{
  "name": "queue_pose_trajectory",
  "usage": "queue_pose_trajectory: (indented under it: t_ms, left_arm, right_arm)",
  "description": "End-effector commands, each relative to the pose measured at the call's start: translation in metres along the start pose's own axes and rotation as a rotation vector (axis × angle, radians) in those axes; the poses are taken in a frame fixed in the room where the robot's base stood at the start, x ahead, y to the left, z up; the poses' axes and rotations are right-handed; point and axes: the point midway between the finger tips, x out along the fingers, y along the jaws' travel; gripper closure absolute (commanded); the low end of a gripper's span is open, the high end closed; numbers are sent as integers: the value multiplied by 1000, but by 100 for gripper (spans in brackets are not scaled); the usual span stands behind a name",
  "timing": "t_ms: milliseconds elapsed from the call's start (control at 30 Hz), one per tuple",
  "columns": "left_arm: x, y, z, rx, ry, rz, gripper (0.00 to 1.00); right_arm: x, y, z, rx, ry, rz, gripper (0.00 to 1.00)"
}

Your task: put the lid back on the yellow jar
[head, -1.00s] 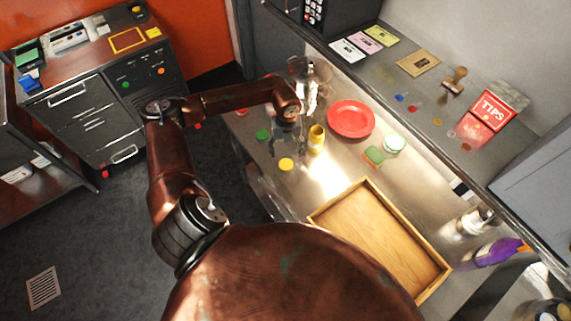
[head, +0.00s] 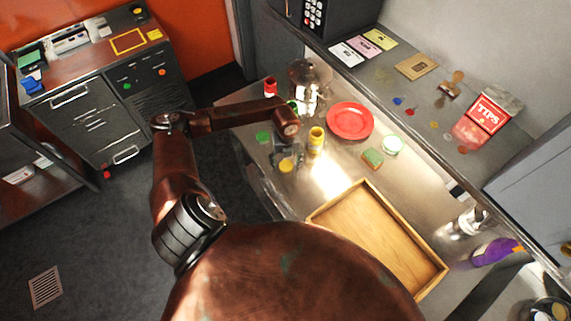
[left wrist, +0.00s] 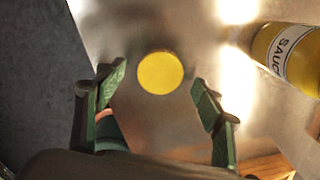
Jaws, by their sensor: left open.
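The yellow lid (head: 286,166) lies flat on the metal counter near its front edge. It also shows as a yellow disc in the left wrist view (left wrist: 160,73). The yellow jar (head: 316,139) stands just right of the lid; the left wrist view shows its side with a SAUCE label (left wrist: 291,55). My left gripper (head: 286,157) is over the lid area, pointing down. In the left wrist view its green-padded fingers (left wrist: 160,102) are spread and empty, with the lid ahead between them and apart from both. My right gripper is out of view.
A wooden tray (head: 335,208) lies on the counter to the right. A red plate (head: 350,121), green sponge (head: 372,158), green-rimmed white round item (head: 392,145), green lid (head: 263,137) and red jar (head: 270,86) are nearby. A raised shelf (head: 420,105) runs along the back.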

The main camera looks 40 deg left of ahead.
Motion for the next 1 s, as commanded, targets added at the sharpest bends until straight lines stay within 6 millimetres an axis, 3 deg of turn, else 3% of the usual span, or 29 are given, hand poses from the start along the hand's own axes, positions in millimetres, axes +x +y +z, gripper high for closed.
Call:
queue_pose_trajectory:
  t_ms: [133, 433, 833, 1000]
  left_arm:
    - [13, 0, 0, -1, 0, 1, 37]
    - [13, 0, 0, 0, -1, 0, 38]
    - [13, 0, 0, 0, -1, 0, 65]
    - [13, 0, 0, 0, -1, 0, 66]
  right_arm:
    - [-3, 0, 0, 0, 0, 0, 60]
    - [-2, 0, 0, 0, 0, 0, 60]
    - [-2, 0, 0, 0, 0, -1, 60]
    - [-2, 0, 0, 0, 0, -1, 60]
